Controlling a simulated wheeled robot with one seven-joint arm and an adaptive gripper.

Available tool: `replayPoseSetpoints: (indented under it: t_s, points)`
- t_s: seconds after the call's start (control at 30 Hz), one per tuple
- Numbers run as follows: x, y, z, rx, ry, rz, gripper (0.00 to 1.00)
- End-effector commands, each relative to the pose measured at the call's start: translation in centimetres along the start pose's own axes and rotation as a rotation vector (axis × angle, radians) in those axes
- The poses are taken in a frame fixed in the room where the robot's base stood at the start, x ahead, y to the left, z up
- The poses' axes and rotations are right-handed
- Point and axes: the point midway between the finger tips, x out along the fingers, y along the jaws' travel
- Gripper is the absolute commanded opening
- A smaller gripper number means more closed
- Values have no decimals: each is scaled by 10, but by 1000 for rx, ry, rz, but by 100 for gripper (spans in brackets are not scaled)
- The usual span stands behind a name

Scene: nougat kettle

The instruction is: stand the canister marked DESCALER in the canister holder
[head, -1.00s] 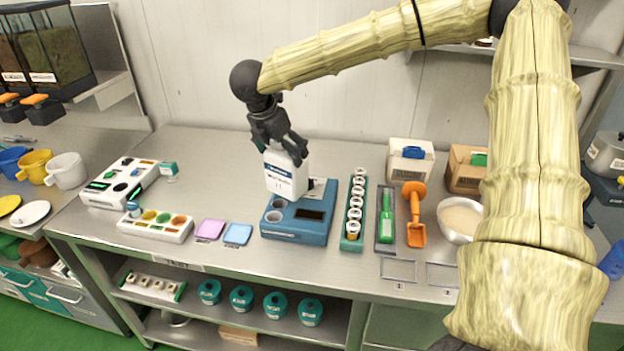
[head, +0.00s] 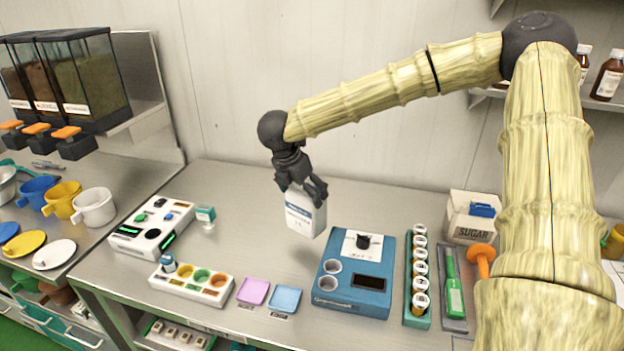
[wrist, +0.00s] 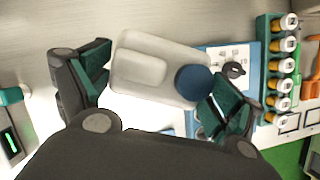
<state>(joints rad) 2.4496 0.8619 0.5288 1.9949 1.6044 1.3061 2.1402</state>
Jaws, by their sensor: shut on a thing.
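My gripper (head: 302,188) is shut on a white canister (head: 306,216) with a blue-and-white label. The label's words are too small to read for sure. The canister hangs slightly tilted above the bench, behind and left of a blue device. In the wrist view the canister (wrist: 150,72), with its dark blue round cap (wrist: 194,86), lies between the two green-padded fingers of my gripper (wrist: 162,95). I cannot make out a thing that is clearly the canister holder.
The blue device (head: 340,293) has two round wells and a black knob. A rack of vials (head: 420,280) stands to its right. Pink (head: 254,291) and light blue (head: 285,298) pads lie to its left, beyond them white control panels (head: 150,228). The bench behind is clear.

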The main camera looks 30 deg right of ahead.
Motion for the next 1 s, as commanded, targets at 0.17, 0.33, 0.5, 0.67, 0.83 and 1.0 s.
replayPoseSetpoints:
  t_s: [0.17,0.33,0.5,0.67,0.83,1.0]
  points:
    - [10,1,-5,-1,0,2,21]
    - [14,2,-7,-2,-1,3,21]
    - [24,2,-12,-3,0,1,21]
    - [39,2,-18,-3,0,1,21]
    - [50,2,-22,-3,-1,3,21]
    - [51,2,-22,-2,-1,3,21]
